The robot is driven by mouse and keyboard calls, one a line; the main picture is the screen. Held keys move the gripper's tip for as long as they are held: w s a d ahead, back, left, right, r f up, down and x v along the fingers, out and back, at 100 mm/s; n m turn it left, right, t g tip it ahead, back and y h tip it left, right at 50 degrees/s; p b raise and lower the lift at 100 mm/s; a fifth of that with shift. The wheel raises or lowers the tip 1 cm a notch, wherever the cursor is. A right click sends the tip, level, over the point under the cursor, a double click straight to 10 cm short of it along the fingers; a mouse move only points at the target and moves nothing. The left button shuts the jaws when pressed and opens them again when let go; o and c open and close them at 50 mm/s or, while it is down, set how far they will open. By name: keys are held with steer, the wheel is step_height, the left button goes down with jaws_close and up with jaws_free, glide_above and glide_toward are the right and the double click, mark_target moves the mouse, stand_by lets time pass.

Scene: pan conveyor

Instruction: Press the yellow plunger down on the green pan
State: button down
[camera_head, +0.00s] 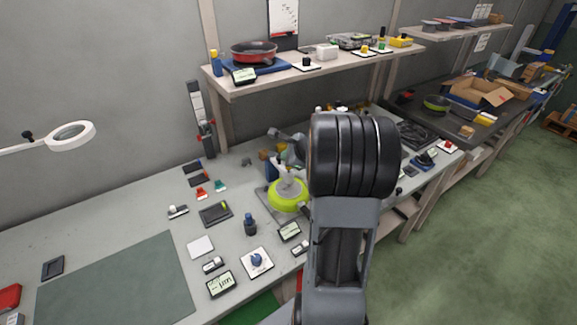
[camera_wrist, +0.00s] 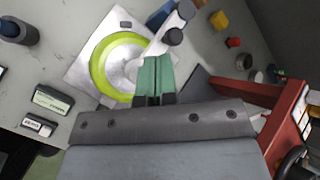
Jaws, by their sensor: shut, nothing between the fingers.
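The green pan (camera_head: 277,205) sits on a grey plate on the bench, just left of my arm, with a grey cone-shaped piece over it. In the wrist view the pan shows as a bright green ring (camera_wrist: 101,67) with a pale metal middle. My gripper (camera_wrist: 156,62) has its green fingers together, shut and empty, in front of the pan's right side. I cannot tell whether it touches anything. In the head view my arm hides the gripper. I cannot make out a yellow plunger at the pan. A yellow piece (camera_wrist: 219,20) stands beyond it to the right.
A grey lever with black knobs (camera_wrist: 174,36) stands right beside the pan. A red frame (camera_wrist: 285,125) is at the right. Small displays (camera_head: 289,231), a blue knob plate (camera_head: 257,262) and a dark bottle (camera_head: 250,224) lie nearby. A shelf (camera_head: 310,74) hangs behind. The green mat (camera_head: 115,285) is clear.

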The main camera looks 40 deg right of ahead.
steer(key=shift+f, duration=0.1)
stand_by(0.5)
steer(key=shift+f+b, duration=0.3)
steer(key=shift+b, duration=0.2)
steer(key=shift+f+b, duration=0.9)
steer(key=shift+f, duration=0.05)
stand_by(0.8)
steer(key=shift+s+a+f+b, duration=0.15)
steer(key=shift+f+b, duration=0.15)
steer(key=shift+f, duration=0.25)
stand_by(0.5)
steer(key=shift+r, duration=0.15)
steer(key=shift+r+p, duration=1.3)
steer(key=shift+r, duration=0.25)
steer(key=shift+r+p, duration=2.15)
steer(key=shift+r, duration=0.45)
